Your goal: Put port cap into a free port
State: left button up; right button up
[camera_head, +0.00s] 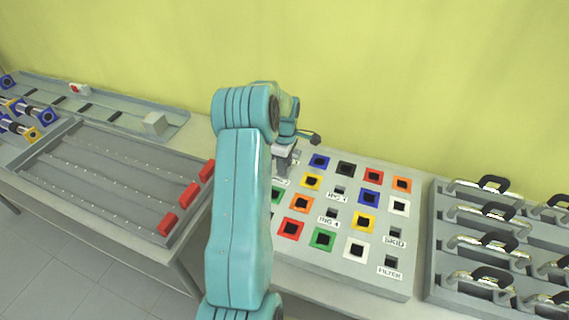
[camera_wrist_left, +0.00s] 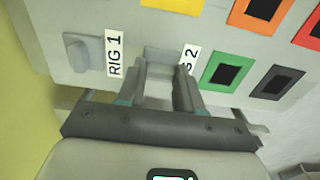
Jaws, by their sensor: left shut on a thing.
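My left gripper (camera_wrist_left: 162,80) is shut on a grey port cap (camera_wrist_left: 162,55) at the panel, between the RIG 1 label and a partly hidden label ending in 2. Whether the cap sits in a port or just above it cannot be told. In the head view my left gripper (camera_head: 283,165) is at the panel's back left corner, partly behind my arm. The grey panel (camera_head: 330,260) carries several square ports with coloured or dark frames. Another grey cap (camera_wrist_left: 78,52) sits beside the RIG 1 label (camera_wrist_left: 115,54). My right gripper is not in view.
A grey tray with red blocks (camera_head: 190,194) lies to the left, with a rail (camera_head: 130,100) behind it. A grey rack with handled clamps (camera_head: 480,240) stands to the right of the panel. A green-yellow wall (camera_head: 400,80) closes off the back.

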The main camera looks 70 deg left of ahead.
pick_arm(q)
jog(key=shift+f+b, duration=0.25)
jog(key=shift+b, duration=0.05)
dwell(0.5)
jog(key=o, duration=1.1)
notch_tip(320, 180, up, 16)
jog(key=shift+r+b, duration=0.15)
jog(key=shift+b, duration=0.25)
notch_tip(320, 180, up, 8)
jog(key=p, duration=0.7)
jog(key=shift+p, duration=0.35)
